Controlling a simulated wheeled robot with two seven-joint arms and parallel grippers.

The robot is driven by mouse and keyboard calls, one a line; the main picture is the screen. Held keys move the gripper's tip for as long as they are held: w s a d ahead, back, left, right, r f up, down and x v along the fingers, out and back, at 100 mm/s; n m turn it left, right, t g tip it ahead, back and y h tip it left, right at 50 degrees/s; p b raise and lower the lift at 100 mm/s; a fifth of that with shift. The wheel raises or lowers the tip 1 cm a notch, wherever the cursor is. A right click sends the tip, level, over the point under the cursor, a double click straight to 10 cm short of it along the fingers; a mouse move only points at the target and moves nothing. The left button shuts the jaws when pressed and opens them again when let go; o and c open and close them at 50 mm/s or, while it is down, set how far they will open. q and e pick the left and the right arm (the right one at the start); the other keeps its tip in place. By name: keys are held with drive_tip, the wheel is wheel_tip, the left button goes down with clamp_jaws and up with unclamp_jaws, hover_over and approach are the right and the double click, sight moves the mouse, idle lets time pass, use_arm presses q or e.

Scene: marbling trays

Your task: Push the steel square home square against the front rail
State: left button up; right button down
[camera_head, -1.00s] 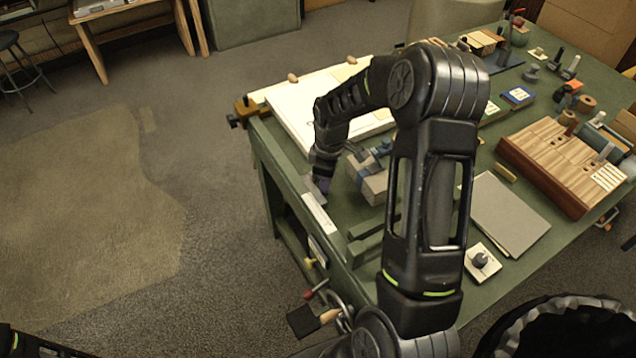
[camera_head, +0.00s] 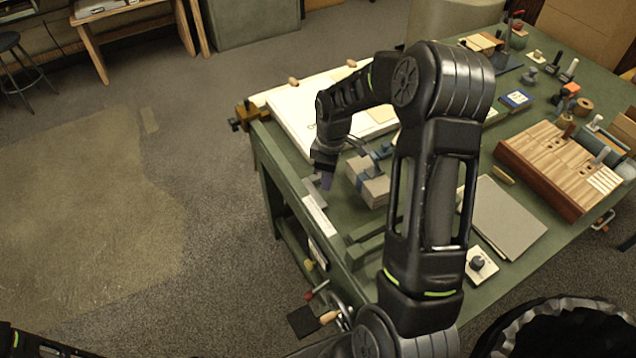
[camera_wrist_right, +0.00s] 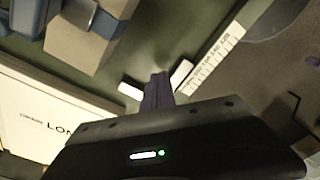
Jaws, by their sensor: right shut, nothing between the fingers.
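My right gripper (camera_head: 327,184) points down over the near left edge of the green bench, its dark purple fingers shut and empty. A grey flat piece, which looks like the steel square (camera_head: 314,192), lies beside and partly behind the fingertips at the bench edge. The front rail (camera_head: 318,215) seems to be the edge strip with a white graduated scale. In the wrist view the shut fingers (camera_wrist_right: 157,90) stand between two small pale pieces; the scale strip (camera_wrist_right: 217,58) runs beyond. I cannot tell whether fingers, square and rail touch. My left gripper is out of view.
A grey block with blue clamp parts (camera_head: 372,180) stands right of the gripper. A white board (camera_head: 290,112) lies behind. Green bars (camera_head: 368,240) and a grey sheet (camera_head: 508,218) lie nearer. A wooden slotted rack (camera_head: 555,165) stands at right.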

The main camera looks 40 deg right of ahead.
drive_tip(key=shift+d+r+p, duration=0.25)
drive_tip(key=shift+r+p, duration=0.25)
drive_tip(key=shift+r, duration=0.5)
